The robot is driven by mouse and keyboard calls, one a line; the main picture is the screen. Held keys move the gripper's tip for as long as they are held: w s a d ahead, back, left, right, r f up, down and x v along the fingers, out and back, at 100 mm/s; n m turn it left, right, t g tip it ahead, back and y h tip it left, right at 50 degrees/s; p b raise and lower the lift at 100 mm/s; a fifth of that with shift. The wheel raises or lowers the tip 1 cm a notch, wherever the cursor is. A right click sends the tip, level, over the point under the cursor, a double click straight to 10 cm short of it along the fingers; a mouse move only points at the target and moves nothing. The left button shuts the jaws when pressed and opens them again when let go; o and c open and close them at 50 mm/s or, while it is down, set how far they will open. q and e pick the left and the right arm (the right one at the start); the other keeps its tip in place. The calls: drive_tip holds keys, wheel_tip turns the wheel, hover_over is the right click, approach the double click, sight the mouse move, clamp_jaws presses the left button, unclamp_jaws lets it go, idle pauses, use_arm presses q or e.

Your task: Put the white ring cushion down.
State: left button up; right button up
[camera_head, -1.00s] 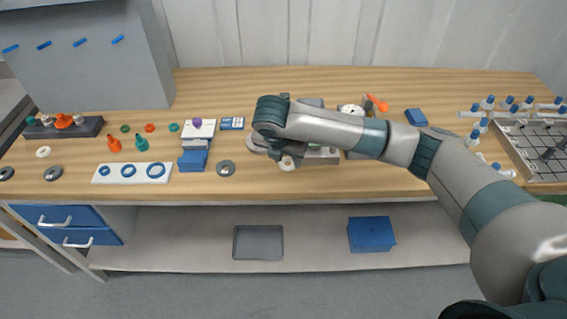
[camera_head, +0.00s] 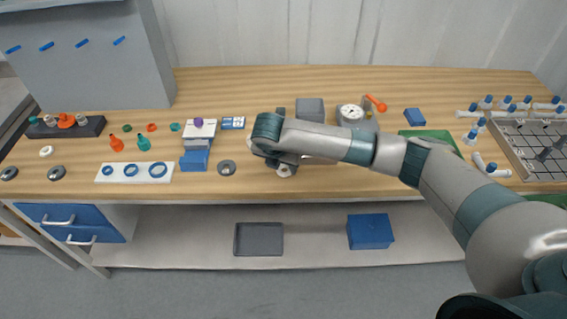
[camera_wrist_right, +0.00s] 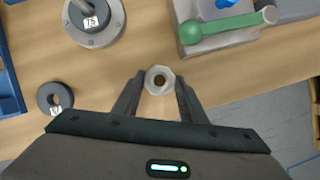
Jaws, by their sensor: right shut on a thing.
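The white ring cushion (camera_wrist_right: 159,80) is a small, thick, pale ring with a dark hole. In the right wrist view it sits between the two fingertips of my right gripper (camera_wrist_right: 158,90), which is shut on it. In the head view the cushion (camera_head: 284,170) shows below my right gripper (camera_head: 279,163), close to the bench's front edge. I cannot tell whether its underside touches the wood. My left gripper is in neither view.
A labelled dark ring (camera_wrist_right: 55,98) lies left of the cushion, with a grey disc and post (camera_wrist_right: 95,22) behind it. A grey block with a green lever (camera_wrist_right: 228,28) is behind right. Bare wood surrounds the cushion. The bench (camera_head: 330,188) ends just in front.

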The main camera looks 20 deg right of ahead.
drive_tip(key=shift+f, duration=0.1)
drive_tip(key=o, duration=1)
drive_tip(key=b+v, duration=0.2)
drive_tip(key=v, duration=1)
drive_tip(key=shift+b, duration=0.3)
